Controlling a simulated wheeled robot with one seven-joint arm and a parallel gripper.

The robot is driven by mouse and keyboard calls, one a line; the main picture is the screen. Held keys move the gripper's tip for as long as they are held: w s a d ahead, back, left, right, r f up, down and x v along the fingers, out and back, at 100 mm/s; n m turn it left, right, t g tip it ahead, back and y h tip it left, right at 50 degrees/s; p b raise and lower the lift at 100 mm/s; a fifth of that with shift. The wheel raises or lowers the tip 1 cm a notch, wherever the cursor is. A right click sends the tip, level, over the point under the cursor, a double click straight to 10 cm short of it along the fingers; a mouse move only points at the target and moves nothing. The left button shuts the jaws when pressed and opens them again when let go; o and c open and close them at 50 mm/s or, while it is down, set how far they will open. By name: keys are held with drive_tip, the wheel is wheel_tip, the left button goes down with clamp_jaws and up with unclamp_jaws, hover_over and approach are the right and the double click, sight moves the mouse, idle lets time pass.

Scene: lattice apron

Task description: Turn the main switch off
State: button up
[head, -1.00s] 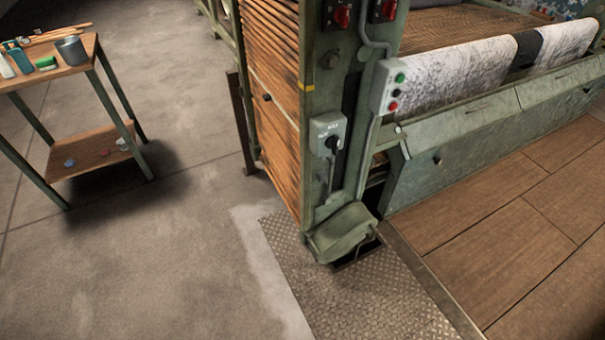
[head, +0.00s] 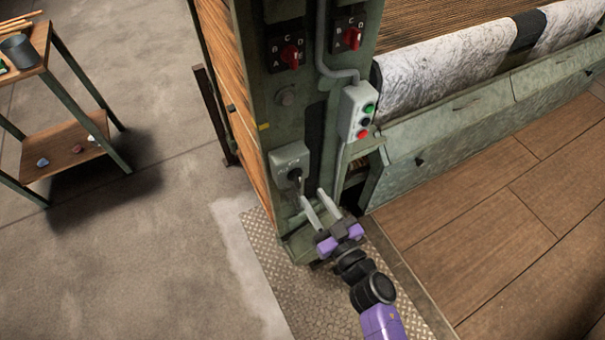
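A grey switch box (head: 290,158) with a black rotary handle (head: 295,175) is mounted low on the green machine post; its lettering is too small to read. The handle appears to point downward. My gripper (head: 313,196) is in front of the post, just below and right of the handle. Its two pale fingers are apart with nothing between them. The fingertips look close to the handle, but I cannot tell whether they touch it.
Two red selector knobs, a left one (head: 290,55) and a right one (head: 351,38), sit higher on the post. A workbench (head: 75,75) stands at left. The concrete floor (head: 150,260) is clear.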

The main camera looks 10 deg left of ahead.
sight(300, 178)
drive_tip(key=b+x, duration=0.1)
drive_tip(key=x, duration=0.6)
drive_tip(key=shift+w+a, duration=0.25)
drive_tip(key=shift+a, duration=0.05)
clamp_jaws()
